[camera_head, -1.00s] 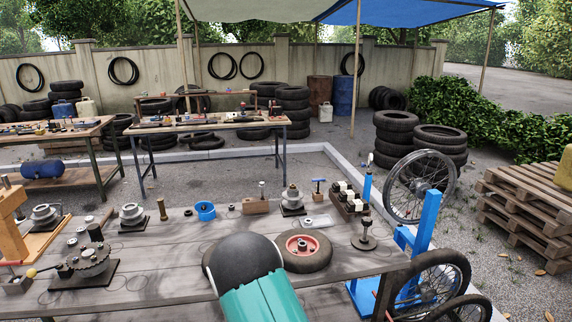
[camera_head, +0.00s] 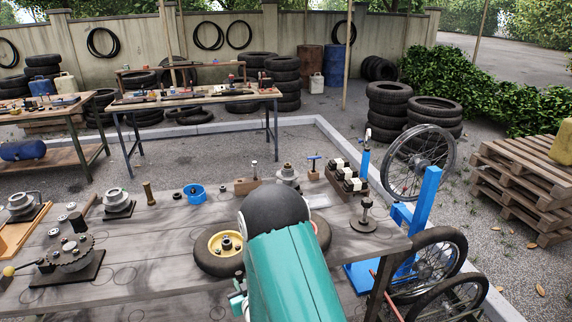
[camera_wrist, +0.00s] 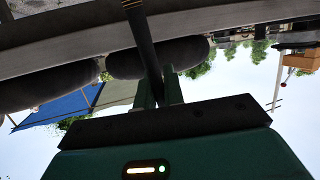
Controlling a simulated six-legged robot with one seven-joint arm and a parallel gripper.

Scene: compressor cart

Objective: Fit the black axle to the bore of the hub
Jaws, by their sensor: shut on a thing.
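My gripper (camera_wrist: 160,92) is shut on a dark rod, the black axle (camera_wrist: 146,45), in the wrist view. The axle slants up to the top edge, where a yellowish band shows; its far end is out of frame. A wheel with a yellow rim (camera_head: 204,245) lies flat on the bench in the head view, its metal hub (camera_head: 227,243) facing up. A red-rimmed wheel (camera_head: 322,233) beside it is mostly hidden by my arm. I cannot tell which hub the axle belongs to. In the head view my arm hides the jaws and the axle.
A chain sprocket on a plate (camera_head: 75,258) and a blue ring (camera_head: 194,194) stand on the bench (camera_head: 130,285). A dark stand (camera_head: 366,214) and a blue frame (camera_head: 425,210) with spoked wheels are at the right. Bare bench lies left of the yellow wheel.

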